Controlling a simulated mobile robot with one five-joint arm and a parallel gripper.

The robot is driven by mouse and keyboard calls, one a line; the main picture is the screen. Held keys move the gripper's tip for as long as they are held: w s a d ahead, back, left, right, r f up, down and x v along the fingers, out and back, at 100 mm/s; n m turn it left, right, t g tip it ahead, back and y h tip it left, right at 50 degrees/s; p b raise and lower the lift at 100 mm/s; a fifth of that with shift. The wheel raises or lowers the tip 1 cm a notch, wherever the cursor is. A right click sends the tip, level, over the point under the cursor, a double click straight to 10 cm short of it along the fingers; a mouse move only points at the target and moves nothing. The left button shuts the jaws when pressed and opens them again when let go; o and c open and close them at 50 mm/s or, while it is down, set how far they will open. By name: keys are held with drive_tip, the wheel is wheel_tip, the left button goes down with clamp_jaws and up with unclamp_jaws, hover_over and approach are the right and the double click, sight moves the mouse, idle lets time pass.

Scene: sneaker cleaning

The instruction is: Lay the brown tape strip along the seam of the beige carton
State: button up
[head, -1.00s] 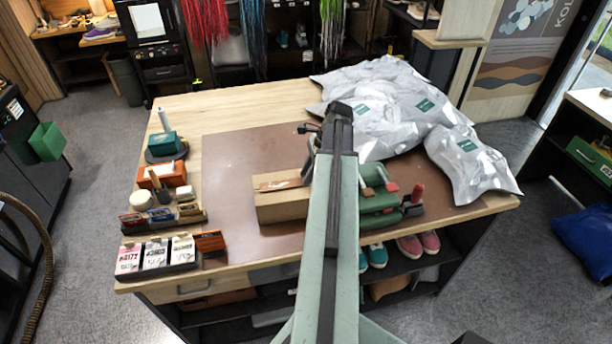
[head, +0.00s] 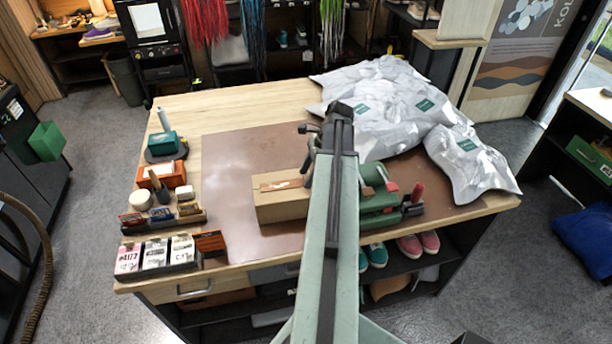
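The beige carton (head: 282,209) sits on the brown mat near the front middle of the table, in the head view. The brown tape strip (head: 281,185) lies across the carton's top, running left to right, with a pale patch on it. Its right end is close to my gripper and partly hidden, so I cannot tell whether it is fully flat there. My gripper (head: 308,168) is at the carton's right end, largely hidden by my own arm. I cannot see its fingertips well enough to tell whether they are open or touch the strip.
A green tape dispenser (head: 379,201) stands just right of my arm. Silvery bags (head: 385,105) fill the back right. Small boxes (head: 155,254) and cleaning items (head: 163,220) line the left edge. The brown mat (head: 240,150) is clear behind the carton.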

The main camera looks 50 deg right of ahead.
drive_tip(key=shift+d+r+p, duration=0.1)
drive_tip(key=shift+r+p, duration=0.35)
drive_tip(key=p+v, duration=0.6)
drive_tip(key=v, duration=0.1)
drive_tip(key=shift+s+d+f, duration=0.1)
